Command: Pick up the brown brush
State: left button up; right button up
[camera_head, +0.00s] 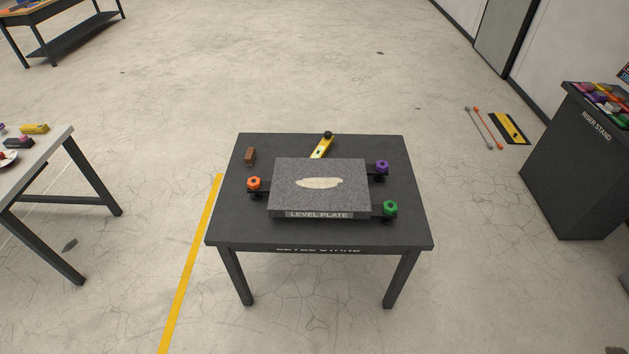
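A small brown block-like object, which looks like the brown brush (250,156), lies on the dark table at its back left. It is left of the granite level plate (283,187) and apart from it. It is small, so its bristles cannot be made out. Neither of my grippers is in view.
The level stand (225,225) carries the plate with orange (254,183), purple (382,167) and green (390,207) knobs around it. A yellow level-like tool (321,148) lies behind. A grey table (50,150) stands left, a riser stand (580,170) right. Floor in front is clear.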

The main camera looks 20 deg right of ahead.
aim_at(250, 156)
jog(key=i+j+u, duration=1.35)
jog(key=i+u, duration=0.15)
jog(key=i, duration=0.05)
